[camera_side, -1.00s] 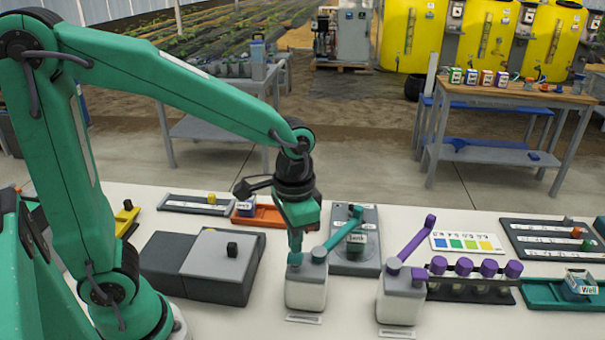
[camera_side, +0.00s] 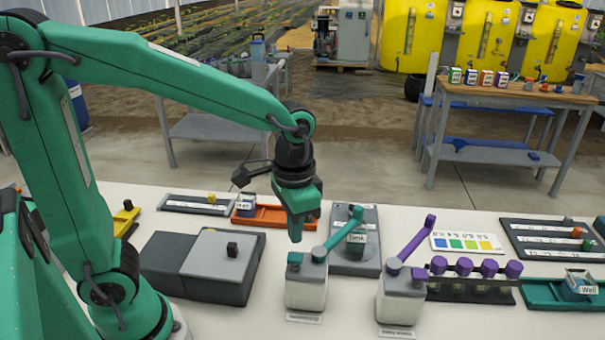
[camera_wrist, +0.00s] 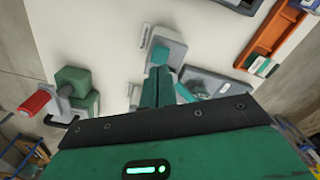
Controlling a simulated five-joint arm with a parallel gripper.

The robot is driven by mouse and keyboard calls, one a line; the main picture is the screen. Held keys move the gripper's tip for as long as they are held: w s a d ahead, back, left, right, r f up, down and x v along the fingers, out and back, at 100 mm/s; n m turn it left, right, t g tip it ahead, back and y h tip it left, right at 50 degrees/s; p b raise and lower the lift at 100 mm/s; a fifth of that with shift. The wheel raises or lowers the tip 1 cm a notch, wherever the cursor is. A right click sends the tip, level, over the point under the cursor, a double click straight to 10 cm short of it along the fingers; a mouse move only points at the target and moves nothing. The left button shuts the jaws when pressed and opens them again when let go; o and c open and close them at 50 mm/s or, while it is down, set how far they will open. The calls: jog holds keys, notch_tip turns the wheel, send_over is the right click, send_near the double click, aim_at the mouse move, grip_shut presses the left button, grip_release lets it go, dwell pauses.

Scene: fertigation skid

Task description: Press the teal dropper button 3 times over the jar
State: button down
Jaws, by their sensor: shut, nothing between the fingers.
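A white dropper bottle (camera_side: 306,291) with a grey top stands at the front middle of the bench. Its teal button (camera_side: 294,258) is on the left of the top, and a teal spout arm (camera_side: 340,231) reaches up to the right. The spout's end is above the jar (camera_side: 356,242), labelled "Tank", on a grey plate. My gripper (camera_side: 295,238) is shut and empty, fingers down, a little above the teal button and apart from it. In the wrist view the teal fingers (camera_wrist: 157,88) hide part of the dropper and jar area.
A similar dropper with purple parts (camera_side: 402,300) stands close to the right. A dark grey box (camera_side: 215,268) is at the left. Behind are an orange tray (camera_side: 268,217) and several purple-capped vials (camera_side: 488,268) stand at the right.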

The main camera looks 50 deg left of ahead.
notch_tip(320, 180, up, 4)
jog(key=shift+f, duration=0.25)
dwell(0.5)
jog(key=s+a+r+n+t, duration=0.2)
jog(key=s+a+n+t, duration=0.1)
jog(key=s+a+t, duration=0.2)
jog(key=shift+s+a+r+t, duration=0.3)
jog(key=shift+s+a, duration=1)
jog(key=shift+a, duration=0.25)
dwell(0.9)
